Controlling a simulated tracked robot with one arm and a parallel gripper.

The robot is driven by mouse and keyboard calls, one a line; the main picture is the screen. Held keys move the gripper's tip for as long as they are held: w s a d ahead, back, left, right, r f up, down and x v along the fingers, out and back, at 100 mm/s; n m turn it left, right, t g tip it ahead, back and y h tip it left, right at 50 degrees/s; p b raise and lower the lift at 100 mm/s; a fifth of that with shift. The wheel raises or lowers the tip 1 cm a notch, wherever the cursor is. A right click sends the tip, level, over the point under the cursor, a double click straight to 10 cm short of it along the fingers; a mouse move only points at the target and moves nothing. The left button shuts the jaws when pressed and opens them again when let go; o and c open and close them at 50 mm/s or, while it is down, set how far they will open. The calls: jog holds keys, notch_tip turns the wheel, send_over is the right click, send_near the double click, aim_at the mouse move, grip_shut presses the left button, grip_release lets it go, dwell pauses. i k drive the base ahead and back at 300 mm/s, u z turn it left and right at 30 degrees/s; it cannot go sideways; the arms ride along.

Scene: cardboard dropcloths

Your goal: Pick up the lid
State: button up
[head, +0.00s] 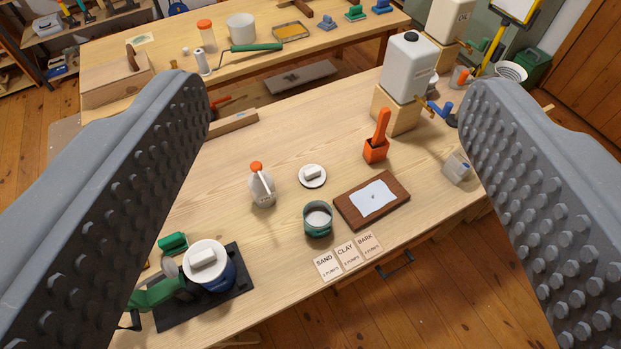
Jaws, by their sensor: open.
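A white round lid (313,182) with a block-shaped handle lies flat on the wooden table, near the middle of the view. A second white lid (207,256) with a similar handle sits on a dark blue pot (222,279) at the lower left. My gripper (338,95) is open, its two grey studded fingers wide apart at the left and right of the view. Nothing is between the fingers at close range. The lid on the table appears well beyond them, between them in the picture.
A white bottle with an orange cap (262,190) stands left of the table lid. A green cup (318,222) stands in front of it. A brown board (393,210), an orange holder (376,150) and a white canister (409,68) are to the right. Clear tabletop (300,125) lies behind the lid.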

aim_at(312, 176)
jog(key=z, duration=0.55)
jog(key=i, duration=1.3)
jog(key=u, duration=0.4)
